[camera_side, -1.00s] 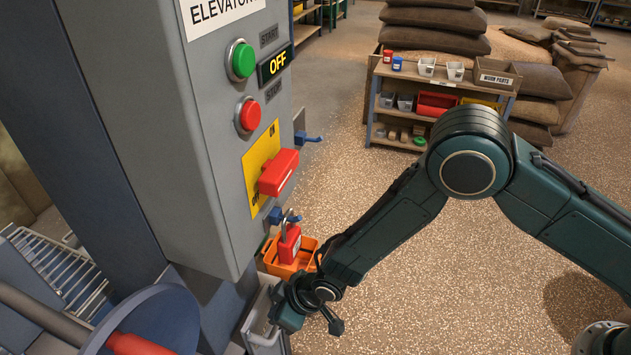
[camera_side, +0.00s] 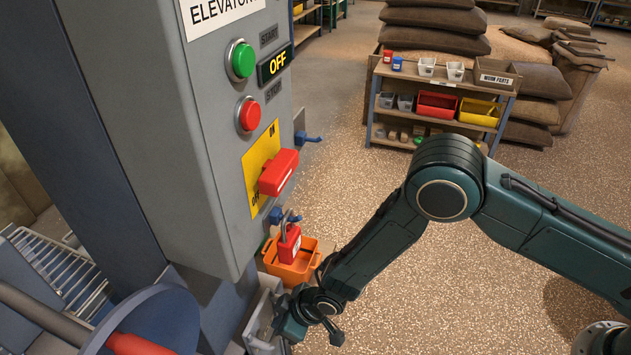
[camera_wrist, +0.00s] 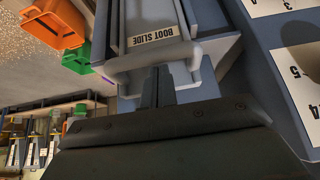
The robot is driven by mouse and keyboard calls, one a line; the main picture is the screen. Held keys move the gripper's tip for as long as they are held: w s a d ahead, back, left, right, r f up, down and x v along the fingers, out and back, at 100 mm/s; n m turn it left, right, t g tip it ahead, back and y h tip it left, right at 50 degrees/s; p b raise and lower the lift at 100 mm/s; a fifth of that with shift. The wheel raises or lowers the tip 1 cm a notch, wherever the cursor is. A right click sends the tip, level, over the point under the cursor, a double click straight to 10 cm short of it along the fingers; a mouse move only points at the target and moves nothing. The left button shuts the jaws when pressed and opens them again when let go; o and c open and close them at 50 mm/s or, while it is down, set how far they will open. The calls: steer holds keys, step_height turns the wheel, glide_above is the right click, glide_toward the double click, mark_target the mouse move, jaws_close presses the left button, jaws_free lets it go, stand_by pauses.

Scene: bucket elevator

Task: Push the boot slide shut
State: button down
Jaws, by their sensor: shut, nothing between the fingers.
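The boot slide (camera_wrist: 150,20) shows in the wrist view as a grey panel with a "BOOT SLIDE" label and a pale bar handle (camera_wrist: 125,64) across its front. In the side view the slide's pale handle (camera_side: 261,322) is low at the foot of the grey cabinet, partly covered by my wrist. My gripper (camera_wrist: 158,84) is shut and empty, its fingertips at the handle bar; I cannot tell whether they touch it. In the side view my gripper end (camera_side: 283,332) is close beside the handle. How far the slide stands out is hard to tell.
A grey control cabinet (camera_side: 215,150) stands above, with an OFF display and a red switch handle (camera_side: 279,172). A red padlock (camera_side: 289,244) hangs over an orange bin (camera_side: 300,268) just above my wrist. A shelf (camera_side: 440,105) stands behind; floor between is clear.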

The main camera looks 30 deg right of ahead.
step_height(320, 180, down, 5)
steer(key=shift+r, duration=0.15)
steer(key=shift+s+d+f, duration=0.15)
steer(key=shift+f, duration=0.15)
steer(key=shift+s, duration=0.1)
steer(key=r, duration=0.3)
steer(key=w+a+r, duration=0.1)
steer(key=shift+w+r, duration=0.1)
steer(key=shift+r, duration=0.15)
steer(key=v, duration=1)
steer(key=shift+r, duration=0.15)
